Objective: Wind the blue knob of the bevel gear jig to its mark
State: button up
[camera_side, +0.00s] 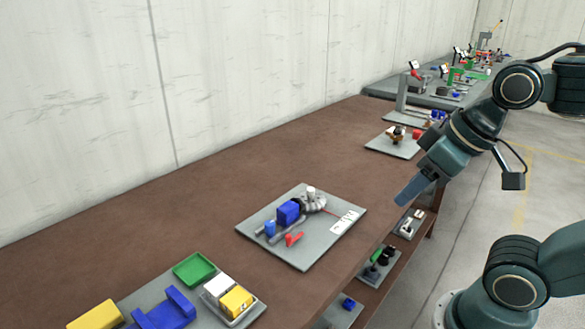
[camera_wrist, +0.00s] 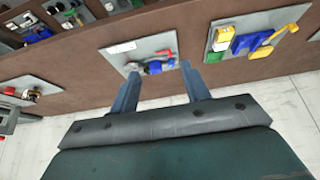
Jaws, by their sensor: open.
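The jig (camera_side: 300,258) is a grey plate in the middle of the brown bench. It carries a large blue block (camera_side: 288,212), a small blue piece (camera_side: 270,229) that may be the knob, a grey gear-like part (camera_side: 312,203), a red piece (camera_side: 293,239), and a white marked card (camera_side: 345,221) with a thin red pointer beside it. The jig also shows in the wrist view (camera_wrist: 117,61), where its blue parts are too small to tell apart. My gripper (camera_side: 408,190) is open and empty, above and right of the jig, apart from it. Its two fingers show in the wrist view (camera_wrist: 161,82).
A plate with a green tray (camera_side: 194,269), yellow and blue blocks stands at the front left. Another small fixture (camera_side: 394,144) sits farther back on the bench. More fixtures lie on a lower shelf (camera_side: 378,262). Bare bench surrounds the jig.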

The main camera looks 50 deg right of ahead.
jog(key=w, duration=0.1)
jog(key=n+g, duration=0.6)
jog(key=n, duration=0.1)
send_over(270, 223)
notch_tip(270, 223, down, 9)
jog(key=shift+f, duration=0.2)
notch_tip(270, 223, down, 14)
jog(key=shift+r, duration=0.1)
dwell(0.3)
jog(key=c, duration=1)
